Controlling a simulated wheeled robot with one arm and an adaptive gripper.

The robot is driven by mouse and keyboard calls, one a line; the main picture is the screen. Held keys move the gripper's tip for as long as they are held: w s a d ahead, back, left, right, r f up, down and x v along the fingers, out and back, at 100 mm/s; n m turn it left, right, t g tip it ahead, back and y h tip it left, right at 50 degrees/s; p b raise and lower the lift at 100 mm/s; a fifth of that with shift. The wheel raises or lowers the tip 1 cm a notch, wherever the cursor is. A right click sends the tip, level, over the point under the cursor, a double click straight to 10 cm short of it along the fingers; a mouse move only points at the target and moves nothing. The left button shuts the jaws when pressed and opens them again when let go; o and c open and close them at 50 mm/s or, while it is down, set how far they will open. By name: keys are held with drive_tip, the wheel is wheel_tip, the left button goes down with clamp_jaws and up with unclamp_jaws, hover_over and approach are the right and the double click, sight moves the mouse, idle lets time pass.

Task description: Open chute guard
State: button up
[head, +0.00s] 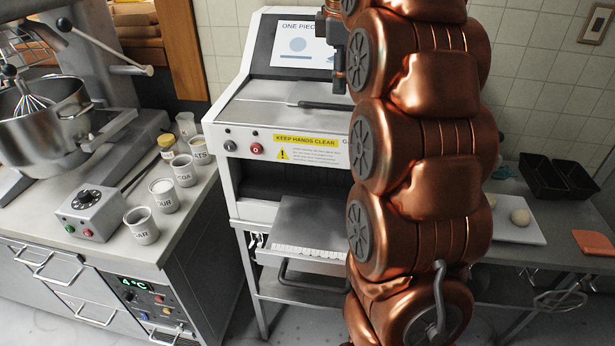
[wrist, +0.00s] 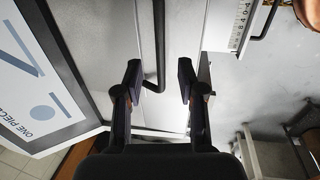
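A white machine (head: 240,105) stands in the middle of the head view, with a "ONE PIECE" sign and a yellow "KEEP HANDS CLEAR" label. Its sloping grey top panel (head: 260,108), seemingly the chute guard, lies flat and looks shut. A dark bar handle (head: 318,106) runs across it; its right part is hidden behind my arm. My gripper (head: 341,84) hangs above this handle. In the wrist view my gripper (wrist: 160,80) is open and empty, with the bent end of the handle (wrist: 157,50) showing between its fingers. I cannot tell how far below the fingertips it lies.
A lower tray (head: 305,217) and a second bar handle (head: 312,284) sit on the machine's front. A left counter holds a mixer (head: 45,125), a control box (head: 92,212) and several labelled cups. At right are a white board (head: 515,225) and dark tins (head: 555,177).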

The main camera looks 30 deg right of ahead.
drive_tip(key=s+a+f+m+g+y+p, duration=0.1)
drive_tip(key=s+a+f+m, duration=0.3)
drive_tip(key=s+a+f, duration=0.6)
drive_tip(key=shift+s+a+f+m+g, duration=0.35)
drive_tip(key=shift+s+a, duration=0.5)
drive_tip(key=shift+a, duration=1.35)
drive_tip(key=s+a+f+m+g, duration=0.1)
drive_tip(key=s+a+f+m, duration=0.1)
drive_tip(key=s+f, duration=0.4)
drive_tip(key=s+a+f+m, duration=0.3)
drive_tip(key=s+f, duration=0.4)
drive_tip(key=s, duration=0.3)
drive_tip(key=shift+s+a+f+g, duration=0.3)
drive_tip(key=shift+s+a+g, duration=0.1)
drive_tip(key=shift+a, duration=0.3)
